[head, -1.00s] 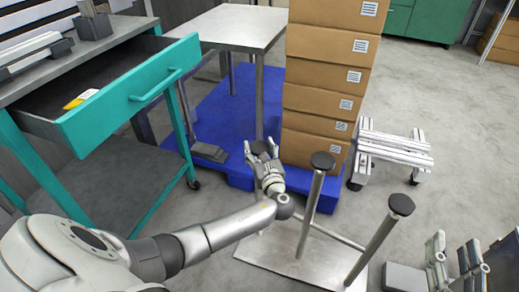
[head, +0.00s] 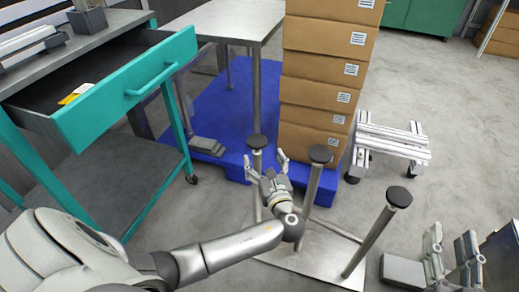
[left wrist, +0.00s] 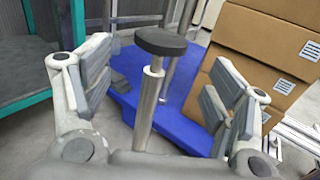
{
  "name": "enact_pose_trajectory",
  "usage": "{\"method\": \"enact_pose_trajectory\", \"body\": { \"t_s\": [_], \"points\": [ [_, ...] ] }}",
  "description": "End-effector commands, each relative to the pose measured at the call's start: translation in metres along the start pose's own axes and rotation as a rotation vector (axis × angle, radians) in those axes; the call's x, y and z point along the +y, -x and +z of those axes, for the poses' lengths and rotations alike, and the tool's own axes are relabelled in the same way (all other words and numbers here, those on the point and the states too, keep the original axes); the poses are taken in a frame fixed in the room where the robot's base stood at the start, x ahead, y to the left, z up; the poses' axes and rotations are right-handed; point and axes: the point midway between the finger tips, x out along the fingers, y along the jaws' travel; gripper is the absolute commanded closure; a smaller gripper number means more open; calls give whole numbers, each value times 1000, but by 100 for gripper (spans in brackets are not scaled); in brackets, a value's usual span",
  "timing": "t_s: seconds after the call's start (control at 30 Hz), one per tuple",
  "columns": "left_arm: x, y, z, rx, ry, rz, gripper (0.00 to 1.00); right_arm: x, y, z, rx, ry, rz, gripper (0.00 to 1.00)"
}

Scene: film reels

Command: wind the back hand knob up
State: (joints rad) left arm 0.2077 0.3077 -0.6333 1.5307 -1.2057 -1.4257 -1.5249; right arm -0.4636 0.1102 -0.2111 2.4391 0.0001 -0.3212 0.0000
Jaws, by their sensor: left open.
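Three upright metal posts with round black caps stand on a flat steel base plate (head: 300,262). The back black knob (head: 257,141) tops the rear post. My left gripper (head: 266,163) is open around this post, a little below the knob. In the left wrist view the knob (left wrist: 160,41) stands upright above and between the spread fingers, and I see no finger touching it. The other two knobs (head: 320,154) (head: 399,197) stand to the right and nearer. Pale jaw-like parts (head: 450,258) at lower right may be my right gripper; their state is unclear.
A stack of cardboard boxes (head: 322,92) stands on a blue pallet (head: 215,108) just behind the posts. A teal workbench with an open drawer (head: 128,94) is at left.

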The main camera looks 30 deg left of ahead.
Motion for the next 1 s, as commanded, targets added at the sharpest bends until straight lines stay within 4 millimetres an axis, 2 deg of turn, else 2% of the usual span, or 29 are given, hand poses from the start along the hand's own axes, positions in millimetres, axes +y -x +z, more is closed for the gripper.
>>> {"method": "enact_pose_trajectory", "body": {
  "t_s": [0.1,0.3,0.87,1.0],
  "points": [
    [0,22,-1,3,0,-2,21,0,0,0,0,0,0,60],
    [0,38,-1,2,0,0,21,0,0,0,1,0,0,60],
    [0,40,-1,4,3,-2,21,0,0,0,1,0,0,60],
    [-6,48,-14,92,118,-49,21,0,0,0,0,0,0,60]
  ]
}}
